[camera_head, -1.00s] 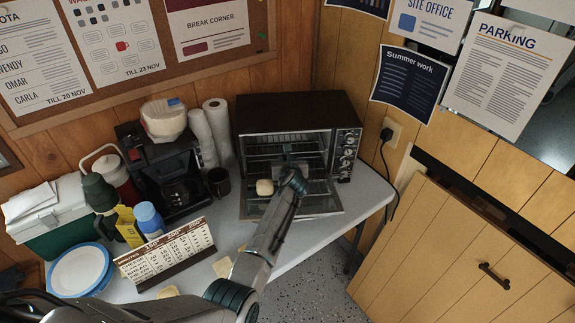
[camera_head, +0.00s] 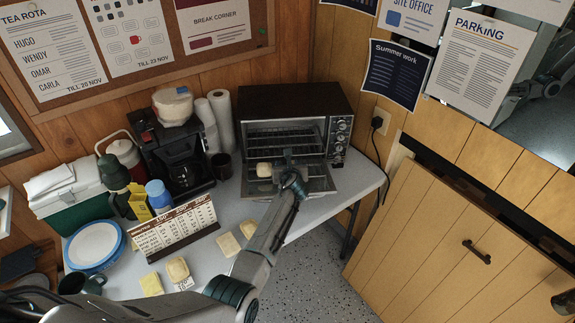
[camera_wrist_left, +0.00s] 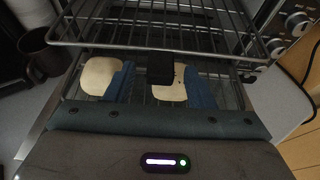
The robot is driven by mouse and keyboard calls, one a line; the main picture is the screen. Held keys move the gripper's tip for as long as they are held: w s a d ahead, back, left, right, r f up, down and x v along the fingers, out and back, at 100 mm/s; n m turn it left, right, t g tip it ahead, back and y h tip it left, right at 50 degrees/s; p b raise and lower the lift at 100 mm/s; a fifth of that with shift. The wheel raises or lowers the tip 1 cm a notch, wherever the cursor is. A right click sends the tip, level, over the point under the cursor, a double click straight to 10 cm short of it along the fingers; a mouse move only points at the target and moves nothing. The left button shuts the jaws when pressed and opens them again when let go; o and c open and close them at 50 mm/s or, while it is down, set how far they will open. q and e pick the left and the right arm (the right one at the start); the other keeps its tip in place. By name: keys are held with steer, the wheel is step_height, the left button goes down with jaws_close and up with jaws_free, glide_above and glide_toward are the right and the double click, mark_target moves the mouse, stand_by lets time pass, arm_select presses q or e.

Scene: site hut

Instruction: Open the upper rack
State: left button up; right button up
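The toaster oven (camera_head: 296,98) stands on the table with its glass door (camera_head: 318,183) folded down. Its upper rack (camera_head: 280,131) shows inside, and its wire front edge crosses the top of the left wrist view (camera_wrist_left: 225,53). My left gripper (camera_head: 288,157) is in front of the oven opening. Its blue fingers (camera_wrist_left: 162,88) are apart, with a small black block (camera_wrist_left: 160,68) between them. Contact cannot be told. My right gripper is out of view.
Left of the oven are a dark mug (camera_head: 222,166), paper rolls (camera_head: 222,117) and a coffee machine (camera_head: 180,160). A temperature chart stand (camera_head: 175,230), bread pieces (camera_head: 177,269) and a plate (camera_head: 95,245) are in front.

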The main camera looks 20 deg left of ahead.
arm_select(q)
steer(key=shift+d+r, duration=0.1)
steer(key=shift+s+r, duration=0.1)
steer(key=shift+s, duration=0.05)
steer(key=p+v, duration=0.8)
steer(key=v, duration=0.2)
steer(key=shift+s, duration=0.25)
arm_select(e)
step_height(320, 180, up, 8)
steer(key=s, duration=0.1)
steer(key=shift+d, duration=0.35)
arm_select(q)
steer(key=shift+d, duration=0.1)
